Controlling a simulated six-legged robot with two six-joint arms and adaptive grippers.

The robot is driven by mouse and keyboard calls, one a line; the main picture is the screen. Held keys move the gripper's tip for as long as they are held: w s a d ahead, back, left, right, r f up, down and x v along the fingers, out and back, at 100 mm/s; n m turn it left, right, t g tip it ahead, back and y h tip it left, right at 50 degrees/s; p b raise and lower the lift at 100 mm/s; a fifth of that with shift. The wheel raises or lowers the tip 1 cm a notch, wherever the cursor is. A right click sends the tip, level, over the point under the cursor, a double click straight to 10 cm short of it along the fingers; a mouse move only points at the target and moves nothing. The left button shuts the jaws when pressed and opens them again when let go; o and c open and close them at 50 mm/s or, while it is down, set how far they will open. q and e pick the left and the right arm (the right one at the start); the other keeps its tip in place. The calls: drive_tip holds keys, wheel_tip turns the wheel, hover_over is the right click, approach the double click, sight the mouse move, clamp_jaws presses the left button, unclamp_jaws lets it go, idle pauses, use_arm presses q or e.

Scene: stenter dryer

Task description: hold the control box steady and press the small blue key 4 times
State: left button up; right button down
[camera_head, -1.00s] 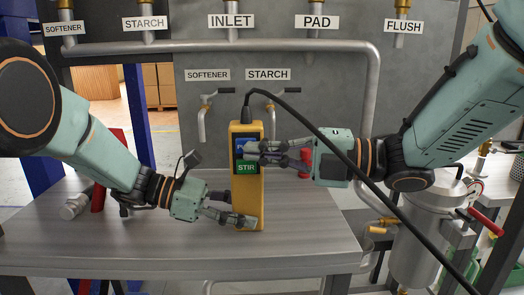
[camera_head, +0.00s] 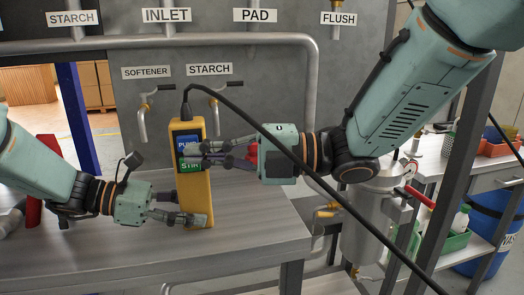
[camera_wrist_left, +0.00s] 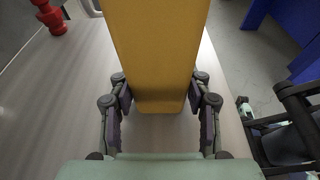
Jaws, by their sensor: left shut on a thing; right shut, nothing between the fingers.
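The yellow control box (camera_head: 194,196) stands upright on the grey table, with a black cable leaving its top. Its blue key (camera_head: 186,141) is above a green key (camera_head: 189,167) whose label is partly covered. My left gripper (camera_head: 186,218) is shut on the lower part of the box. In the left wrist view the box (camera_wrist_left: 158,50) sits between both fingers. My right gripper (camera_head: 190,156) is shut and empty, its fingertips in front of the box face around the border of the blue and green keys. I cannot tell whether they touch it.
The grey table (camera_head: 110,255) is mostly clear in front of the box. The black cable (camera_head: 335,190) runs in front of my right arm. Pipes and two labelled taps (camera_head: 143,115) are behind. A metal vessel (camera_head: 370,225) stands at the right.

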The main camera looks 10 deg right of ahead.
drive_tip(key=v, duration=1)
drive_tip(key=shift+w, duration=0.15)
idle(0.6)
use_arm(q)
drive_tip(key=o, duration=0.9)
drive_tip(key=shift+o, duration=0.2)
drive_tip(key=shift+a, duration=0.1)
drive_tip(key=v, duration=1.2)
